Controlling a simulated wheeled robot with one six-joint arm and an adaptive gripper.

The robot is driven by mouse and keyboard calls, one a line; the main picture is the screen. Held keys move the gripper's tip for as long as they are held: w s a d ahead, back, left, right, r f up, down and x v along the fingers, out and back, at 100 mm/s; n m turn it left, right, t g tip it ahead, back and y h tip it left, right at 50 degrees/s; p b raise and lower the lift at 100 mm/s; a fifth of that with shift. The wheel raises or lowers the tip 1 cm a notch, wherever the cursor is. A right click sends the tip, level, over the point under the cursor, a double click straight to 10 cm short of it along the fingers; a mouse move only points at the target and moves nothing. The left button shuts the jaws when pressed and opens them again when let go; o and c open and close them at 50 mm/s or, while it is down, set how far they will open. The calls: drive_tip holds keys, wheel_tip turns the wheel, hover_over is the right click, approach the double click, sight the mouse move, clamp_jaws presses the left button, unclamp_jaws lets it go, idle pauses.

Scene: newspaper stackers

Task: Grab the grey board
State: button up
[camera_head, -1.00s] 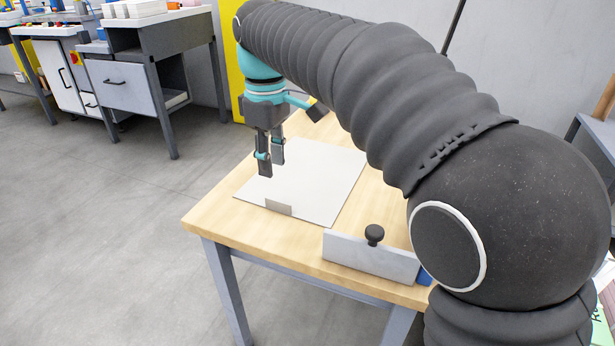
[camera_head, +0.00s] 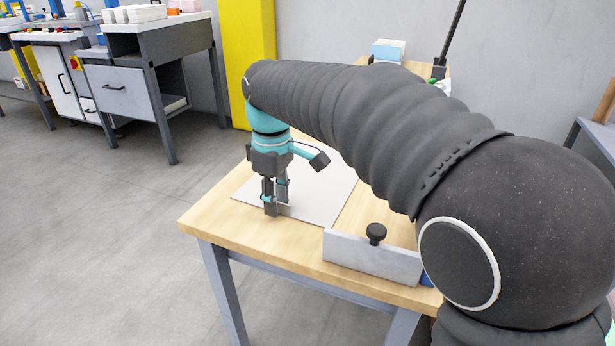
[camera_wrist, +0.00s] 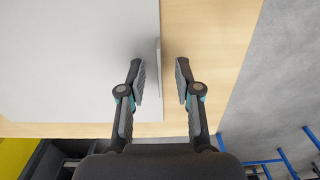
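The grey board (camera_head: 328,196) lies flat on a wooden table and has a small upright tab (camera_head: 286,210) at its near edge. In the wrist view the board (camera_wrist: 75,60) fills the left side, and its tab (camera_wrist: 158,70) stands in the space between the two fingers. My gripper (camera_head: 277,204) is low over the board's near edge, pointing down. In the wrist view my gripper (camera_wrist: 160,80) is open, with a gap on each side of the tab. My arm hides the board's far right part.
A grey metal stop with a black knob (camera_head: 375,234) stands at the table's front right. The wooden table top (camera_head: 230,226) is bare in front of the board. A small stack of light blue and white items (camera_head: 388,50) is at the back.

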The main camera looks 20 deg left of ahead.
clamp_jaws()
drive_tip(key=shift+r, duration=0.1)
